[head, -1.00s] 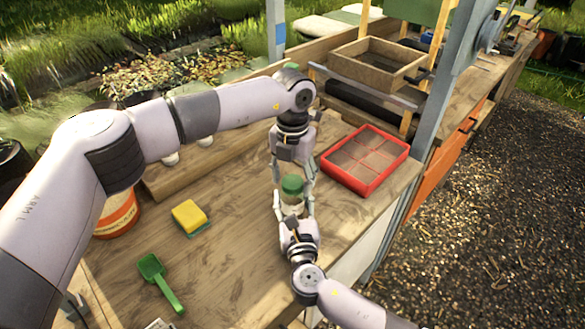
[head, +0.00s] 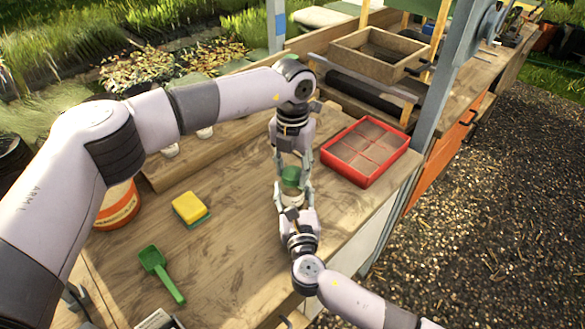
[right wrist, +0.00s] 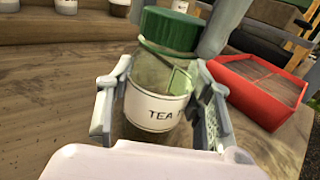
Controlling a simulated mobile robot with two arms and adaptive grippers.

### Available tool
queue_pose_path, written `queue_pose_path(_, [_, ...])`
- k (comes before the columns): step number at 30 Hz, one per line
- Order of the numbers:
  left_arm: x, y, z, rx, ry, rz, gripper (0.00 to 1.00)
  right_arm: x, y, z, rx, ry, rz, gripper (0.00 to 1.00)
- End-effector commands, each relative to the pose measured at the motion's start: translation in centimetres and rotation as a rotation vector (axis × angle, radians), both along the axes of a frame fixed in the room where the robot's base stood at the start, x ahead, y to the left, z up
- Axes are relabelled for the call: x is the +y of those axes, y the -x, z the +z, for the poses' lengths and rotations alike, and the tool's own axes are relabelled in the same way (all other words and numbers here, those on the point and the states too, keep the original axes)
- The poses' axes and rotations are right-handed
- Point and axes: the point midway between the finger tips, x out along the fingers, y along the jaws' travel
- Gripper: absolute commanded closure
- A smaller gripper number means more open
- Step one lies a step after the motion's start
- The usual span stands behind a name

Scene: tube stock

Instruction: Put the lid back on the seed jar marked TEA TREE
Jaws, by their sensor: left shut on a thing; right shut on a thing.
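The seed jar (right wrist: 160,82) is clear glass, and its white label reads "TEA" with the rest cut off by a finger. My right gripper (head: 293,195) is shut on the jar and holds it from the near side, with a finger on each side in the right wrist view (right wrist: 160,108). The green lid (head: 291,176) is at the top of the jar, and it also shows in the right wrist view (right wrist: 168,28). I cannot tell whether it is fully seated. My left gripper (head: 292,172) comes from above and is shut on the lid.
A red divided tray (head: 365,152) stands right of the grippers. A yellow and green sponge (head: 190,208) and a green scoop (head: 160,272) lie to the left. An orange-and-white bucket (head: 118,205) is at the far left. The bench between sponge and jar is clear.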

Motion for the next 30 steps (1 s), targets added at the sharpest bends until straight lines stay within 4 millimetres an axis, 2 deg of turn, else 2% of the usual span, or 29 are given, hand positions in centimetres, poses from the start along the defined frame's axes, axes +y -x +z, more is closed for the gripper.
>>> queue_pose_path(5, [-0.05, 0.04, 0.0, 0.0, 0.001, -0.045, 0.93, 0.01, 0.0, -0.03, 0.001, 0.0, 0.001, 1.0])
queue_pose_path(13, [-0.06, 0.05, -0.04, 0.001, 0.002, -0.444, 0.93, 0.02, 0.0, -0.03, 0.001, 0.0, 0.001, 1.0])
queue_pose_path(17, [-0.06, 0.05, -0.03, 0.001, 0.002, -0.43, 0.93, 0.01, 0.0, -0.03, 0.001, 0.0, 0.001, 1.0])
queue_pose_path(18, [-0.05, 0.05, -0.03, 0.001, 0.002, -0.43, 0.58, 0.01, 0.0, -0.03, 0.001, 0.0, 0.001, 1.0])
queue_pose_path(28, [-0.03, 0.03, -0.03, 0.001, 0.001, -0.427, 0.36, 0.01, 0.0, -0.03, 0.001, 0.0, 0.0, 1.0])
queue_pose_path(30, [-0.03, 0.02, -0.04, 0.001, 0.001, -0.427, 0.36, 0.01, 0.0, -0.03, 0.001, 0.0, 0.0, 1.0])
